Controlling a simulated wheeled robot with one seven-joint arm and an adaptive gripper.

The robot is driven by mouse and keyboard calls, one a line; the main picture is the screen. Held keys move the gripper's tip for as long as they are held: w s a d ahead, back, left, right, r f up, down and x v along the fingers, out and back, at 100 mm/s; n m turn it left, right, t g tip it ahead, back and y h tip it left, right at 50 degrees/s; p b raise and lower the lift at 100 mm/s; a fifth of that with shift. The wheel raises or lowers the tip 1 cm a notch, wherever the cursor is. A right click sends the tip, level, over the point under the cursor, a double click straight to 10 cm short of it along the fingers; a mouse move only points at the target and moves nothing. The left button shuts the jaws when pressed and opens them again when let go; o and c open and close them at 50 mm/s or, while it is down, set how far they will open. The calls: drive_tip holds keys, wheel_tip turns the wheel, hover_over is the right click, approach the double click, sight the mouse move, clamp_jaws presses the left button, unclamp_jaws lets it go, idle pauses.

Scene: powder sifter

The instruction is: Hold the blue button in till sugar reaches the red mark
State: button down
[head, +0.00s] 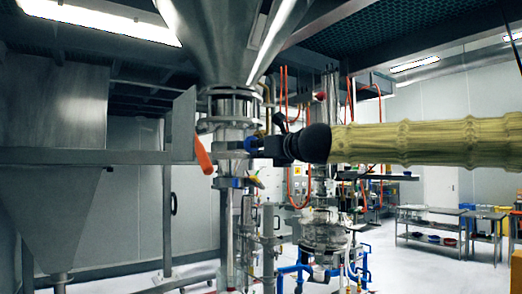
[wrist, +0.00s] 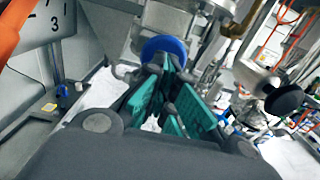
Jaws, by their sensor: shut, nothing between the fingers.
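The blue button (head: 250,144) sits on the side of the steel column below the big funnel. In the wrist view it is a round blue disc (wrist: 160,46) just beyond my fingertips. My gripper (head: 258,146) reaches in from the right at the button's height. In the wrist view my gripper (wrist: 170,66) has its teal-padded fingers shut and empty, with the tips overlapping the disc's lower right edge. I cannot tell whether they touch it or whether it is pressed in. I cannot make out the sugar or the red mark.
An orange handle (head: 203,156) hangs left of the column. A large steel funnel (head: 232,40) is above, and a grey hopper (head: 48,225) stands at the left. Pipes and orange hoses crowd behind my gripper. Floor is open at the right, before the steel tables (head: 440,232).

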drive_tip(key=shift+f, duration=0.1)
idle(0.7)
drive_tip(key=b+v, duration=0.2)
drive_tip(key=v, duration=1.1)
drive_tip(key=shift+s+d+b, duration=0.3)
drive_tip(key=shift+s+d, duration=0.1)
idle(0.8)
